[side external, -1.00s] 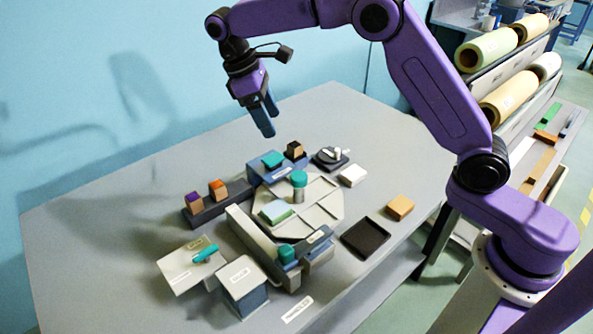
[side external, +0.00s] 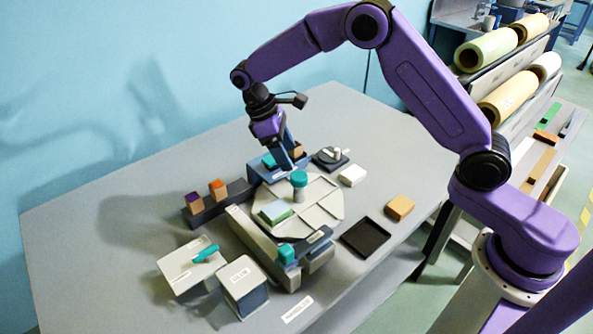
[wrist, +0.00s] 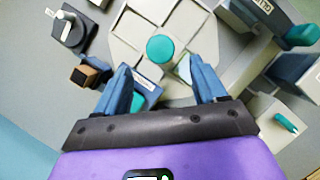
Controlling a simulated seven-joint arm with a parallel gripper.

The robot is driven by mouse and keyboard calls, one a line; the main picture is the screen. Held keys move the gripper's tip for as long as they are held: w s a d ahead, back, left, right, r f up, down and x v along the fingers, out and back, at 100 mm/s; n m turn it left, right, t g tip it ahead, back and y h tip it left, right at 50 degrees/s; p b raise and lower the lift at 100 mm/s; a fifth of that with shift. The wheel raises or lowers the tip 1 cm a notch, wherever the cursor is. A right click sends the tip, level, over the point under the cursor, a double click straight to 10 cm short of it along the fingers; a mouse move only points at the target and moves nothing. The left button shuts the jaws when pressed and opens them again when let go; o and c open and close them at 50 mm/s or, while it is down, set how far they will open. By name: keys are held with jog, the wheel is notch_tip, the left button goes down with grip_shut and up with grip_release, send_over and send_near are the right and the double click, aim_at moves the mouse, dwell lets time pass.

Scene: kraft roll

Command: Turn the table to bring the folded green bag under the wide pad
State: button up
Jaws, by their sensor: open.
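The pale many-sided turntable (side external: 322,199) has a teal-capped post (side external: 299,180) at its middle; in the wrist view the cap (wrist: 160,48) lies just beyond my fingertips. The folded green bag (side external: 275,212) lies on the turntable's near-left part. In the wrist view the green bag (wrist: 184,68) is partly hidden by my right finger. My gripper (side external: 290,167) is open and empty, pointing down above the turntable's back edge. In the wrist view my gripper (wrist: 159,63) has its fingers wide apart. I cannot tell which part is the wide pad.
A blue station with a teal top (side external: 268,160) stands behind the turntable, and a long grey station with a teal knob (side external: 287,254) in front. A black tray (side external: 366,238), a tan block (side external: 400,207) and a white block (side external: 352,175) lie to the right. The table's back left is clear.

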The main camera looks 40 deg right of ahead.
aim_at(299, 175)
jog(key=x, duration=0.6)
jog(key=shift+s+d+f, duration=0.15)
jog(key=shift+f, duration=0.25)
jog(key=shift+c, duration=0.4)
grip_shut()
